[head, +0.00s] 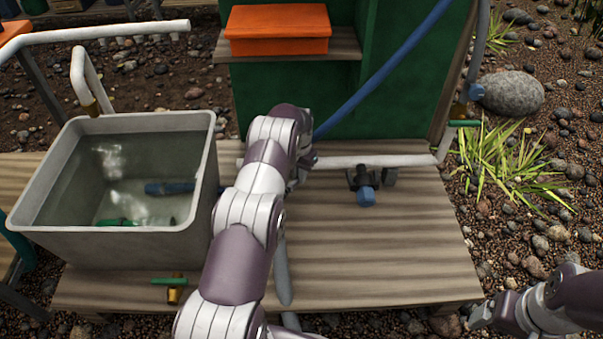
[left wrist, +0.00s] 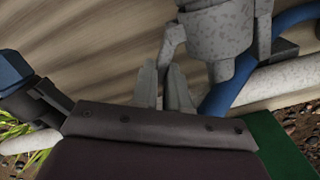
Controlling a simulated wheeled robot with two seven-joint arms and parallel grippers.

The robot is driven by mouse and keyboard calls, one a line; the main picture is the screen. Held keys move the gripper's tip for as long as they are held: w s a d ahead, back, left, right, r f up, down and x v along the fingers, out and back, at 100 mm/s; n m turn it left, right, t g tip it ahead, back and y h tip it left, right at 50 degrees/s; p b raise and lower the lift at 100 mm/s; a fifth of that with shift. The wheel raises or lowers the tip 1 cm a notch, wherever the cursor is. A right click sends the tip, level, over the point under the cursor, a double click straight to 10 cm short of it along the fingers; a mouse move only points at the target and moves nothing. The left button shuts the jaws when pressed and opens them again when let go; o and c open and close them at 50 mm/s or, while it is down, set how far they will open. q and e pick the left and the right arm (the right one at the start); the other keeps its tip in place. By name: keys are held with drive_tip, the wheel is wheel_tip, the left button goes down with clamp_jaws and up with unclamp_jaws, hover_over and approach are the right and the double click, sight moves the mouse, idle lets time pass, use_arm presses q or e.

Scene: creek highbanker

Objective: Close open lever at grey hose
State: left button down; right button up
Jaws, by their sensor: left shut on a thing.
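My left gripper shows in the left wrist view (left wrist: 168,85), its two narrow fingers closed around the lower end of a light grey lever (left wrist: 172,45). The lever joins a speckled grey valve body (left wrist: 222,35). In the head view my left arm reaches over the wooden deck, and its wrist hides the lever and the fingertips. A grey hose (head: 282,270) runs down the deck beside that arm. Another grey hose (head: 480,45) hangs at the upper right. My right gripper (head: 480,316) is at the lower right, away from the deck; its opening is unclear.
A grey tub of water (head: 210,190) stands left on the deck (head: 400,260). A blue-handled valve (head: 366,197) sits along a white pipe (head: 400,160). A blue hose (head: 385,72) slopes past the green panel (head: 255,90). Green levers show at the front (head: 168,282) and right (head: 464,123).

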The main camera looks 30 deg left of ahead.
use_arm(q)
drive_tip(key=shift+s+a+n, duration=0.1)
drive_tip(key=shift+a+n, duration=0.2)
drive_tip(key=shift+n, duration=0.55)
drive_tip(key=shift+a+n, duration=0.25)
drive_tip(key=shift+n, duration=0.6)
drive_tip(key=c, duration=1.1)
unclamp_jaws()
wheel_tip(320, 180, up, 13)
drive_tip(key=p, duration=0.9)
drive_tip(key=shift+f+p, duration=0.15)
drive_tip(key=shift+p, duration=0.15)
drive_tip(key=shift+c, duration=0.4)
